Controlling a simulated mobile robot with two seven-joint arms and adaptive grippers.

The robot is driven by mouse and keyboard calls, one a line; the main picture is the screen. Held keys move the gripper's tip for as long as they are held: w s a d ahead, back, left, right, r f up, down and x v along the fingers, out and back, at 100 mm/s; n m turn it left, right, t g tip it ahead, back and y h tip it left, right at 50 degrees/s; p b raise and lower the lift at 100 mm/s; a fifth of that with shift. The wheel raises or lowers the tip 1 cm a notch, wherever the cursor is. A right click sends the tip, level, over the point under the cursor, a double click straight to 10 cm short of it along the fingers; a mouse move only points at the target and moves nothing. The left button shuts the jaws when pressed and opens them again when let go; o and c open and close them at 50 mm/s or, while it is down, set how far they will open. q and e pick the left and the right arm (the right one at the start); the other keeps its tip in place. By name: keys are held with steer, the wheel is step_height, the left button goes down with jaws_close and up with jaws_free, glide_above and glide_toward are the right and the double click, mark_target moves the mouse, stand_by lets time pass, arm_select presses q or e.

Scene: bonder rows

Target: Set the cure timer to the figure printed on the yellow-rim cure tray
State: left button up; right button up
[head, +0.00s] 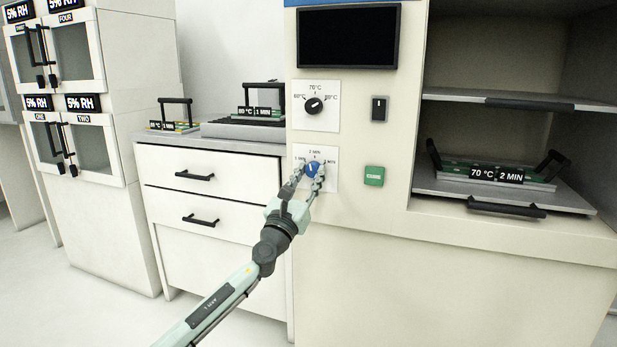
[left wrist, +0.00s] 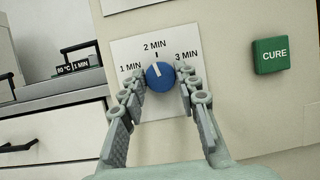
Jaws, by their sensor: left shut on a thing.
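The blue cure timer knob (head: 312,170) is on the bonder's front panel, between the marks 1 MIN, 2 MIN and 3 MIN. In the left wrist view its white pointer on the knob (left wrist: 160,76) points up and slightly left, close to 2 MIN. My left gripper (head: 309,176) is shut on the knob, one finger on each side. A tray with a yellowish edge (head: 175,129) stands on the counter at left; its small label seems to end in 1 MIN, the temperature is unclear. My right gripper is not in view.
Above the timer is a black temperature knob (head: 314,105), pointing right of 70°C. A green CURE button (head: 374,176) is right of the timer. Another tray (head: 260,117) sits on a grey block. A tray labelled 70 °C, 2 MIN (head: 497,175) is on the open chamber's lower shelf.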

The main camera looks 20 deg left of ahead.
arm_select(q)
steer(key=shift+d+n+y, duration=0.1)
steer(key=shift+n+y, duration=0.3)
steer(key=shift+n, duration=0.4)
steer(key=n+y, duration=0.1)
steer(key=n, duration=0.1)
steer(key=shift+n+y, duration=0.3)
steer(key=shift+n, duration=0.1)
steer(key=n+y, duration=0.1)
steer(key=n, duration=0.1)
steer(key=shift+n+g, duration=0.3)
steer(key=shift+d+n+y, duration=0.1)
steer(key=shift+n+y, duration=0.5)
steer(key=shift+n, duration=0.1)
steer(key=n+g+y, duration=0.1)
steer(key=n, duration=0.2)
steer(key=shift+r+p, duration=0.1)
steer(key=shift+p, duration=0.3)
steer(key=shift+n+g+y, duration=0.4)
steer(key=shift+n+y, duration=0.3)
steer(key=shift+n, duration=0.6)
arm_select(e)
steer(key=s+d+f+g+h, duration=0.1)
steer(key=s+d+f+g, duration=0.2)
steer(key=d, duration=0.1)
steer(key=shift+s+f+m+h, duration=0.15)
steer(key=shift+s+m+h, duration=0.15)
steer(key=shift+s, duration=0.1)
